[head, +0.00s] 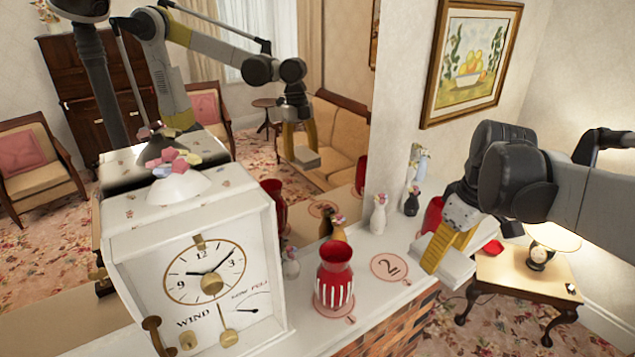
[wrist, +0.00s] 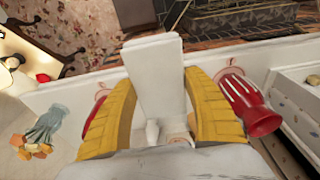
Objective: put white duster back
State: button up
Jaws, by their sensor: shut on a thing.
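My gripper (head: 440,247) is shut on a white block-shaped thing (head: 458,266), which I take to be the white duster. It is held at the right end of the white mantel (head: 350,250). In the wrist view the white block (wrist: 158,75) stands between the yellow fingers (wrist: 155,105). Whether it touches the mantel I cannot tell. A round pad marked 2 (head: 390,267) lies bare on the mantel, left of my gripper. A red vase with white stripes (head: 334,275) stands on another round pad (head: 334,306). A second red vase (head: 432,215) is partly hidden behind my gripper.
A white clock (head: 205,265) fills the mantel's left part. Small white (head: 378,215) and dark (head: 411,202) bottles with flower tops stand along the back. A mirror behind reflects my arm. A side table with a lamp (head: 540,258) is at right, below the mantel.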

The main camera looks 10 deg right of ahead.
send_over(390, 268)
notch_tip(390, 268, down, 7)
jog(key=shift+s+d, duration=0.1)
jog(key=shift+s, duration=0.05)
jog(key=shift+f+p, duration=0.3)
jog(key=shift+f, duration=1.7)
jog(key=shift+f, duration=0.15)
jog(key=o, duration=1.1)
